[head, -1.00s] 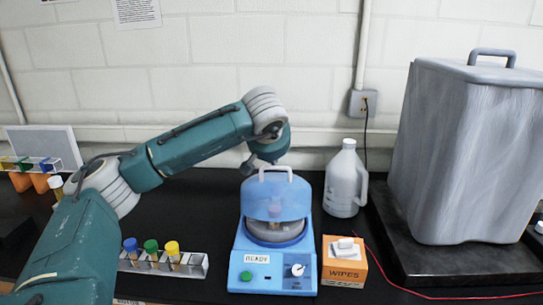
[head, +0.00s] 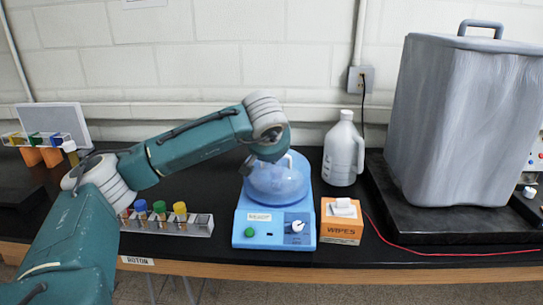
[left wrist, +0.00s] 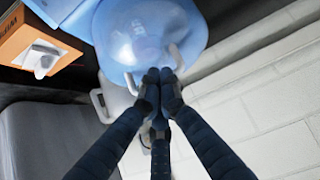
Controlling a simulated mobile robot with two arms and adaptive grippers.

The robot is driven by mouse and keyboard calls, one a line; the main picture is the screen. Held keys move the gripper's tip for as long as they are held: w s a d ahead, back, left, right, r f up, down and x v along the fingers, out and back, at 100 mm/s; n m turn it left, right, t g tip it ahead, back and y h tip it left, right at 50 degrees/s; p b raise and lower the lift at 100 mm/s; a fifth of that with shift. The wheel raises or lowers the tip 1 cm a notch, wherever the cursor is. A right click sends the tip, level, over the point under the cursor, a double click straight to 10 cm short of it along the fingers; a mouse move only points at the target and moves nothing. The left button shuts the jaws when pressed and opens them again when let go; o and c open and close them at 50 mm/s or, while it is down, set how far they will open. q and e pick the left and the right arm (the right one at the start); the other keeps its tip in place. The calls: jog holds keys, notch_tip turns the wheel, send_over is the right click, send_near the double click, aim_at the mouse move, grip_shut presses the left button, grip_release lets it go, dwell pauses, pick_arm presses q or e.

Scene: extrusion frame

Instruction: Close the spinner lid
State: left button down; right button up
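The blue and white spinner (head: 262,222) stands on the black bench in the head view. Its clear blue domed lid (head: 277,182) lies low over the bowl; whether its rim fully touches the base is hard to tell. The lid also shows in the left wrist view (left wrist: 140,35), with the ends of its pale handle (left wrist: 131,84) on either side of my fingers. My left gripper (left wrist: 158,75) has its dark fingertips together at the handle, over the lid's edge; I cannot see the handle held between them. In the head view my left wrist hides part of the lid. My right gripper is out of view.
An orange wipes box (head: 341,229) stands right of the spinner, a grey jug (head: 343,152) behind it. A tube rack (head: 197,227) with colored caps is at left. A large grey container (head: 462,120) fills the right, with a red wire (head: 430,253) in front.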

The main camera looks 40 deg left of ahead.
pick_arm(q)
jog(key=shift+s+f, duration=0.1)
jog(key=shift+f, duration=0.25)
